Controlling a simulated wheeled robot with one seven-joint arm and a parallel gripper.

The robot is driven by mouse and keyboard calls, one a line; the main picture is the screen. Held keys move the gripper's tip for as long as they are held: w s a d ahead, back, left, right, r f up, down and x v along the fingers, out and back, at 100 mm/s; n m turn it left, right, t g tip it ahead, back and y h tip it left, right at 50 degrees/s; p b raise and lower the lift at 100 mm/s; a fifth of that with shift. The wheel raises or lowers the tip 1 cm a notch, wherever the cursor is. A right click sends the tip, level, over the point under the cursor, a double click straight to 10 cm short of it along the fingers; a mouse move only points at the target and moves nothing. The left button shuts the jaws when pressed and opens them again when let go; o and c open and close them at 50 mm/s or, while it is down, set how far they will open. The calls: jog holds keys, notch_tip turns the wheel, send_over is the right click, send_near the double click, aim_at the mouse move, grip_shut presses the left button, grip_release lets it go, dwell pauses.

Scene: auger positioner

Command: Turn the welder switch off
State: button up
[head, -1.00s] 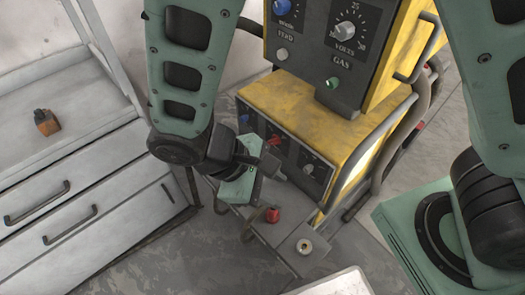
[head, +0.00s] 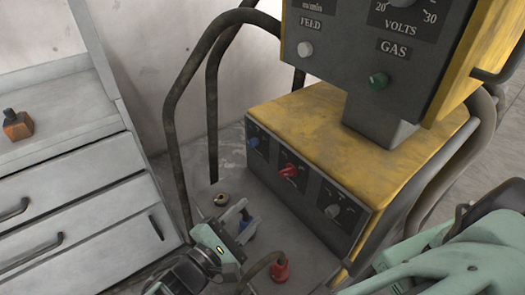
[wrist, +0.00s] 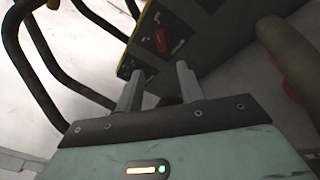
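The welder (head: 320,110) is a yellow machine with dark control panels. On its lower front panel is a red switch (head: 289,171), between a blue knob (head: 253,142) and a grey knob (head: 332,211). I take the red one to be the welder switch; its label is too small to read. My gripper (head: 240,217) is low in front of the panel, left of and below the red switch, and apart from it. In the wrist view, the fingers (wrist: 158,88) are spread with nothing held, and the red switch (wrist: 160,41) shows beyond them.
A red connector with a cable (head: 281,271) stands on the ledge right of my gripper. A round brass-coloured socket (head: 221,199) is behind it. Dark bent tubes (head: 178,110) rise on the left. A drawer cabinet (head: 75,215) stands further left. The upper welder box overhangs the lower one.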

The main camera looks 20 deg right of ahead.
aim_at(285, 175)
jog(key=b+x, duration=0.1)
jog(key=x, duration=1.3)
jog(key=shift+w+d, duration=0.1)
jog(key=shift+d, duration=0.15)
jog(key=shift+c, duration=0.4)
grip_shut()
